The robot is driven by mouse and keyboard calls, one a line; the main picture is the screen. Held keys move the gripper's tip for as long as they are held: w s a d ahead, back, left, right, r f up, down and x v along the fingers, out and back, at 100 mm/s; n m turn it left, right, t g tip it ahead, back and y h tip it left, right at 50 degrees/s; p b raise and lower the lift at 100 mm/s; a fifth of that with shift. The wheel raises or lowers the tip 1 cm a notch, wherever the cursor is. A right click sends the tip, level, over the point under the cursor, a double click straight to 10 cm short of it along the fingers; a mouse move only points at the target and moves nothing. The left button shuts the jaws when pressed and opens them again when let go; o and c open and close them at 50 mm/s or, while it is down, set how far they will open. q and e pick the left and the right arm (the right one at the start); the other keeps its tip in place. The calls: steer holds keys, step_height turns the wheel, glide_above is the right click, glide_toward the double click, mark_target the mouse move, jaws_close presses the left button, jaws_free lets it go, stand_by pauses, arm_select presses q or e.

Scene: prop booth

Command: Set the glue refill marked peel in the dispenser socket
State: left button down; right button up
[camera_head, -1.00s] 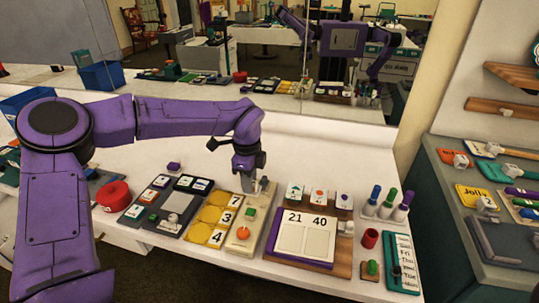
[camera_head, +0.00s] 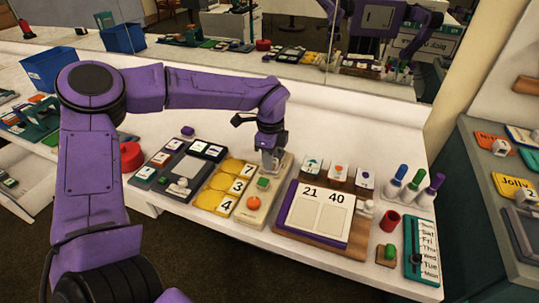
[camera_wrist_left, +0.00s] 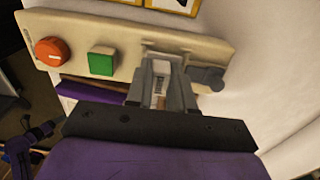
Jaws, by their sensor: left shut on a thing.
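My left gripper (camera_head: 268,168) is at the far end of a long beige panel (camera_head: 250,214), beyond its green square button (camera_head: 263,183) and orange round knob (camera_head: 254,202). In the left wrist view the fingers (camera_wrist_left: 160,92) are closed around a small pale piece (camera_wrist_left: 159,88) at the panel. Its marking is unreadable, and the fingers hide most of it. A dark grey round-ended part (camera_wrist_left: 206,77) sits just right of the fingers. I cannot tell which piece is marked peel, nor whether the held piece sits in a socket. My right gripper is not in view.
Left of the panel are yellow number tiles (camera_head: 238,186) and a dark tray (camera_head: 168,187) with labelled blocks. Right of it stand a 21/40 board (camera_head: 319,213), several pens, a red cup (camera_head: 389,221) and a weekday board (camera_head: 424,248). A mirror runs behind the table.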

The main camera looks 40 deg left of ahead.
arm_select(q)
steer(key=shift+w+f, duration=0.15)
steer(key=shift+f, duration=0.1)
steer(key=c, duration=0.9)
jaws_free()
steer(key=shift+r, duration=0.1)
step_height(320, 180, up, 10)
steer(key=shift+r+b, duration=0.25)
steer(key=shift+b, duration=0.05)
